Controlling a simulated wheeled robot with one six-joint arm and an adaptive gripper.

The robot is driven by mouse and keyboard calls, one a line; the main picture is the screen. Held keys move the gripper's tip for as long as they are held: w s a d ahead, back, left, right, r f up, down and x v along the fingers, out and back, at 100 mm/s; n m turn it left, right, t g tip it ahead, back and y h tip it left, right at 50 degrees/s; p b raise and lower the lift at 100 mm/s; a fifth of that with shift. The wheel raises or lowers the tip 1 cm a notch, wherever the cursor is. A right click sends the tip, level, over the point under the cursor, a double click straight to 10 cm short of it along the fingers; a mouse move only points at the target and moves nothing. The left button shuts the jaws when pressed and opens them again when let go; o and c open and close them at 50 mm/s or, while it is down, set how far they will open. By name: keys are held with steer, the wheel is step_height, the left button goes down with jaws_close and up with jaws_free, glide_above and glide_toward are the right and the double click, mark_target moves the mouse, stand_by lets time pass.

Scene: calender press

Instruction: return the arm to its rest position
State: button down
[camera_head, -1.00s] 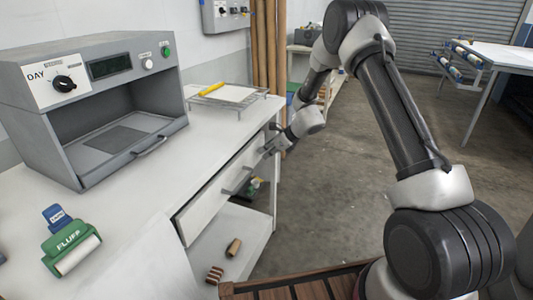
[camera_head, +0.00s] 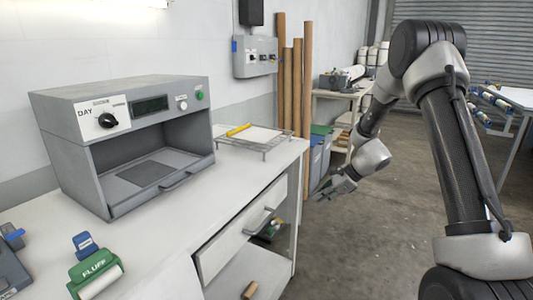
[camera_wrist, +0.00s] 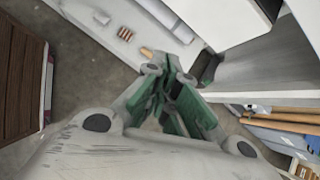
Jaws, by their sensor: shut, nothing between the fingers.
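My gripper (camera_head: 330,187) hangs in open air to the right of the white bench in the head view, apart from the drawer front (camera_head: 240,232). My arm bends down to it from the upper right. In the wrist view my gripper (camera_wrist: 172,65) has its green-padded fingers closed together at the tips, with nothing between them. The floor and the bench's lower shelf lie beyond the fingers.
The white bench (camera_head: 165,238) carries a grey light box (camera_head: 92,165), a wire rack (camera_head: 262,143) with a yellow item, and a green roller (camera_head: 97,273). Brown tubes (camera_head: 307,95) stand behind the gripper. Open floor (camera_head: 350,245) lies between bench and arm.

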steer(key=s+d+r+n+h, duration=0.2)
steer(key=s+d+r+n, duration=0.2)
steer(key=s, duration=0.8)
steer(key=s+d+r+n+h, duration=0.3)
steer(key=s+r+n, duration=0.6)
steer(key=s+r, duration=0.3)
steer(key=s+d+r+n+t+h, duration=0.1)
steer(key=s+d+r+n, duration=0.3)
steer(key=s+r, duration=0.6)
steer(key=s+n+h, duration=0.1)
steer(key=s+n, duration=0.1)
steer(key=shift+s+d+n, duration=0.3)
steer(key=shift+n, duration=0.1)
steer(key=shift+a, duration=0.15)
